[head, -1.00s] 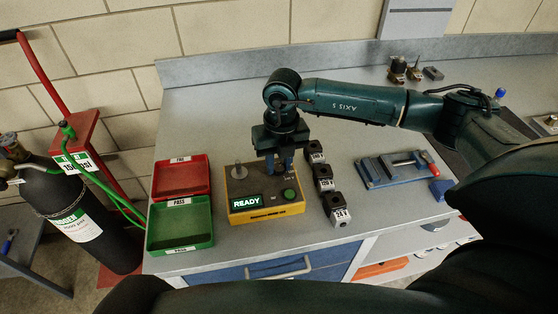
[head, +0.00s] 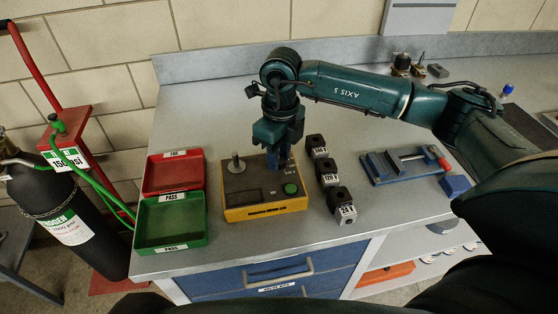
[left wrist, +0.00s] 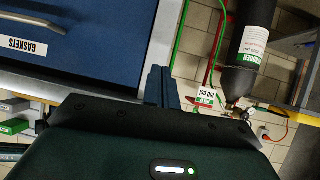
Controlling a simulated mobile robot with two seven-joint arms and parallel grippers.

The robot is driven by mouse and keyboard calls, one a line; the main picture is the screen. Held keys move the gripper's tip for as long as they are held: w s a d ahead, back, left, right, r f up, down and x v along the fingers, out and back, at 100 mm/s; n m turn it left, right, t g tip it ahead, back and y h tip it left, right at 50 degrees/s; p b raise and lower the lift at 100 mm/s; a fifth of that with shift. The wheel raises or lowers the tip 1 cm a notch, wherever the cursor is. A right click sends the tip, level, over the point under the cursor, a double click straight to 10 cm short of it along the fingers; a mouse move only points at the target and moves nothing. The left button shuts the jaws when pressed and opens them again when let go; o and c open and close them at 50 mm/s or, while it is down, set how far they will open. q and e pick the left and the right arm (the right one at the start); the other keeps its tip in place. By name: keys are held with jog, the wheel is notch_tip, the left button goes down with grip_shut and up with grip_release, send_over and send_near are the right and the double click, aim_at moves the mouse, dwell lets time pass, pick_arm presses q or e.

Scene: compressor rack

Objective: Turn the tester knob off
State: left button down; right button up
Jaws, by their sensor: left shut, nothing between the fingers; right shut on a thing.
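The yellow tester (head: 265,212) sits on the bench with a dark top panel, a grey post (head: 236,165) at its back left and a green button (head: 290,188) at its front right. Its display (head: 255,194) is dark. My right gripper (head: 279,162) points down over the back right of the tester, shut on the tester knob, which the fingers hide. My left gripper (left wrist: 161,86) shows in the left wrist view, shut and empty, beside the front of the blue drawers.
Red (head: 173,173) and green (head: 171,222) trays lie left of the tester. Several black blocks (head: 340,200) stand in a row close on its right, with a blue vise (head: 400,167) beyond. A black gas cylinder (head: 65,215) stands left of the bench.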

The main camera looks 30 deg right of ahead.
aim_at(280, 158)
jog(key=shift+n+b, duration=0.4)
jog(key=shift+n, duration=0.3)
pick_arm(q)
jog(key=shift+d+f+b, duration=0.15)
jog(key=shift+f+b, duration=0.25)
jog(key=shift+f, duration=0.15)
pick_arm(e)
jog(key=shift+n, duration=0.6)
pick_arm(q)
jog(key=shift+w, duration=0.1)
pick_arm(e)
jog(key=o, duration=1)
pick_arm(q)
jog(key=shift+f+b, duration=0.2)
jog(key=shift+b, duration=0.2)
pick_arm(e)
jog(key=r, duration=1.3)
jog(key=shift+w+d+r, duration=0.15)
jog(key=shift+w, duration=0.05)
